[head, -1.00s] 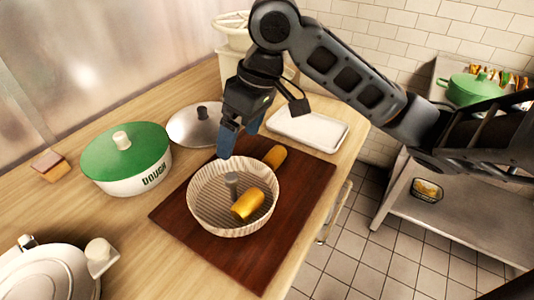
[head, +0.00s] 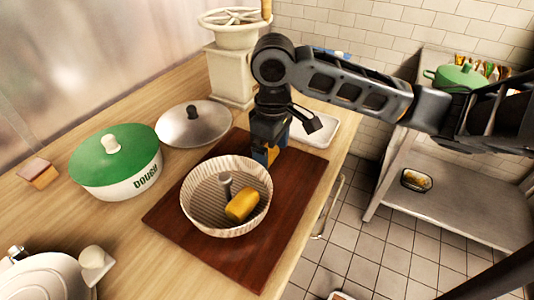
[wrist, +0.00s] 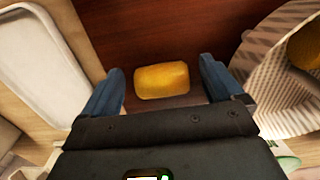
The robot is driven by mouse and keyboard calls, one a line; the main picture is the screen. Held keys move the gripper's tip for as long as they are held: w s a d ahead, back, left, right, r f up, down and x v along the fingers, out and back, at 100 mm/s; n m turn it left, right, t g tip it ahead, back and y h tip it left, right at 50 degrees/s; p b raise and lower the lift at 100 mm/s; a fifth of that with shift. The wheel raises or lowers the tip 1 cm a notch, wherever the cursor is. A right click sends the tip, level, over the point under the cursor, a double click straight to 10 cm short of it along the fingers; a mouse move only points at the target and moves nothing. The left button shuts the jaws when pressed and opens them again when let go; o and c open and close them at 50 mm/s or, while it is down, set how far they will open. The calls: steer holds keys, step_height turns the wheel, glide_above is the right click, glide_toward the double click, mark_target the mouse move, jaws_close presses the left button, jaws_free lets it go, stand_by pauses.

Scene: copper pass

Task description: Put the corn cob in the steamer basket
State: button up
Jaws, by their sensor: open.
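A yellow corn cob (wrist: 162,81) lies on the dark red-brown board (wrist: 150,30), between the two blue fingers of my gripper (wrist: 162,90) in the wrist view. The fingers are open, with a gap on each side of the cob. In the head view my gripper (head: 268,156) is low beside the far right rim of the steamer basket, and it mostly hides this cob. The round ribbed steamer basket (head: 196,215) stands on the board. Another yellow corn piece (head: 242,206) lies inside it, beside the basket's grey centre post (head: 225,184).
A green-lidded dough pot (head: 118,160) and a steel lid (head: 194,124) stand left of the board. A white tray (head: 318,130) lies behind my gripper; it shows in the wrist view (wrist: 40,60). A cream grinder (head: 230,70) stands at the back.

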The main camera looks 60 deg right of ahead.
steer(key=shift+f, duration=0.1)
steer(key=c, duration=1.2)
steer(key=shift+o, duration=0.2)
